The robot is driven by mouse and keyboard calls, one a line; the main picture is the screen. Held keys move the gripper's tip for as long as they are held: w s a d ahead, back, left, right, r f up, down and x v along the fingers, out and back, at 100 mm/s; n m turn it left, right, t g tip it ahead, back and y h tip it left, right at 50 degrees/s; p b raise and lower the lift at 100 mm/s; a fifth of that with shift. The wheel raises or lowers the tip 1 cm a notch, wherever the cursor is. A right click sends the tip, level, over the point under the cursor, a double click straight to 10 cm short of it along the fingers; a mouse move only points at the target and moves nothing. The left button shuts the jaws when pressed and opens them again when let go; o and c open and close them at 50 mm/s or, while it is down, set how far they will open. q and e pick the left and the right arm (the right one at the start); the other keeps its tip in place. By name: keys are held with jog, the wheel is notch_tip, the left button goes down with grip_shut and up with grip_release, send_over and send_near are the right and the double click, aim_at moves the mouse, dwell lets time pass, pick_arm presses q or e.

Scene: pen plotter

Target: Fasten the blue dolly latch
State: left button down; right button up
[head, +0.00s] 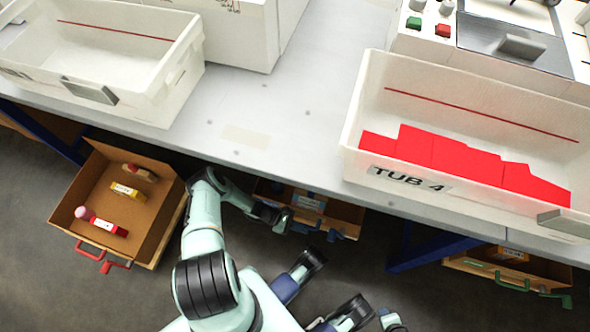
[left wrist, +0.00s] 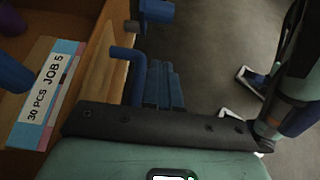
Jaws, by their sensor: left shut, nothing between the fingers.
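A wooden dolly with blue fittings (head: 346,214) stands under the table's front edge. In the left wrist view its wooden wall (left wrist: 97,75) runs beside my gripper. A bent blue bar (left wrist: 127,52) and a blue block (left wrist: 158,11) show at its outer side; I cannot tell for sure which is the latch. My left gripper (head: 284,222) is at the dolly's front in the head view. Its fingers (left wrist: 160,85) are shut and empty, close to the bent bar; I cannot tell if they touch.
A dolly with red handles (head: 150,155) stands at left, one with green handles (head: 560,275) at right. A blue table leg (head: 412,256) stands between the middle and right dollies. The table (head: 300,95) overhangs, with Tub 4 (head: 408,178) on it. Open floor lies in front.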

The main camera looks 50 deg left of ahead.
pick_arm(q)
jog(key=w+d, duration=0.3)
jog(key=d, duration=0.3)
jog(key=shift+w+f, duration=0.2)
jog(key=shift+w, duration=0.15)
pick_arm(e)
jog(key=shift+s+f, duration=0.35)
pick_arm(q)
jog(key=shift+w+d+r, duration=0.1)
jog(key=shift+w, duration=0.05)
pick_arm(e)
jog(key=shift+s+d, duration=0.1)
jog(key=shift+s, duration=0.05)
